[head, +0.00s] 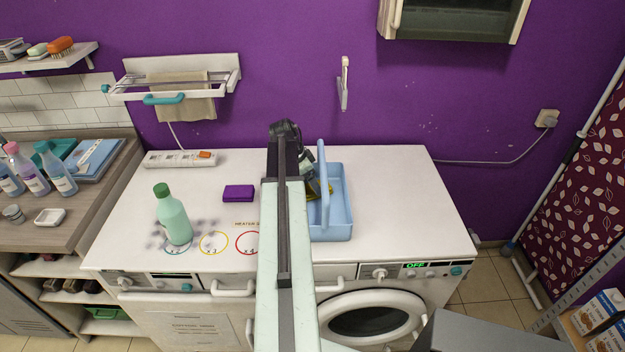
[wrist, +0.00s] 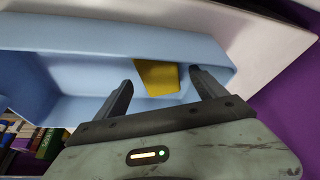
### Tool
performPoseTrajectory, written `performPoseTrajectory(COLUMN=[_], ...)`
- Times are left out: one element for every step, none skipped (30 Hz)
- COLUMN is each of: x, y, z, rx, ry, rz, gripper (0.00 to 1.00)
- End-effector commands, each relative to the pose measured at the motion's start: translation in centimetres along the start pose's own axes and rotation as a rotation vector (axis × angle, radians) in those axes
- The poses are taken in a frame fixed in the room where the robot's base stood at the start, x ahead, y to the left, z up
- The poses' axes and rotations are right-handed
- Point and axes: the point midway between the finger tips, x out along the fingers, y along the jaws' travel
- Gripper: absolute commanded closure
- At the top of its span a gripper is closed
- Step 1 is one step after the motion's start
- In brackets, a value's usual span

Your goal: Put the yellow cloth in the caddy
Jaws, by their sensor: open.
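The blue caddy (head: 336,222) stands on the white worktop, right of my arm, with its handle upright along its middle. It fills much of the wrist view (wrist: 90,42). The yellow cloth (wrist: 157,76) lies inside the caddy, seen beyond and between my fingertips. In the head view only a small yellow patch shows at the caddy's left side, partly hidden by my arm. My gripper (wrist: 160,82) is open, its fingers apart and at the caddy's opening, with nothing held between them. In the head view the gripper (head: 316,180) is mostly hidden behind my arm.
A green-capped bottle (head: 174,215) and a purple sponge-like block (head: 238,193) stand left of my arm on the worktop (head: 400,200). A power strip (head: 180,159) lies at the back. The worktop right of the caddy is clear. A wall cabinet (head: 455,18) hangs above.

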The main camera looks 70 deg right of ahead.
Motion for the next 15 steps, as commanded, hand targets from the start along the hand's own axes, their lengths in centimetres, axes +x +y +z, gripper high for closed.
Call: performPoseTrajectory(x=[-0.3, -0.5, -0.9, -1.3, -1.7, -2.4, -3.0, -3.6, -4.5, -5.2, -6.0, -7.0, -7.7, -8.5, -9.4], y=[0.0, 0.0, 0.0, 0.0, 0.0, 0.0, 0.0, 0.0, 0.0, 0.1, 0.1, 0.1, 0.1, 0.1, 0.0], z=[-0.1, -0.2, -0.2, -0.2, -0.3, -0.3, -0.3, -0.4, -0.4, -0.5, -0.5, -0.6, -0.6, -0.6, -0.6], rx=[0.000, 0.000, 0.000, 0.000, 0.000, -0.001, -0.001, -0.001, -0.002, -0.002, -0.001, 0.000, 0.000, 0.000, -0.001], ry=[0.000, 0.000, 0.000, 0.000, 0.000, 0.000, 0.000, 0.000, 0.000, 0.000, 0.000, 0.000, 0.000, 0.000, 0.000], rz=[0.000, 0.000, 0.000, 0.000, 0.000, 0.000, 0.000, 0.000, 0.000, 0.000, 0.000, 0.000, 0.000, 0.000, 0.000], gripper=[0.19, 0.19, 0.19, 0.19, 0.19, 0.19, 0.19, 0.19, 0.19, 0.19, 0.19, 0.19, 0.19, 0.19, 0.19])
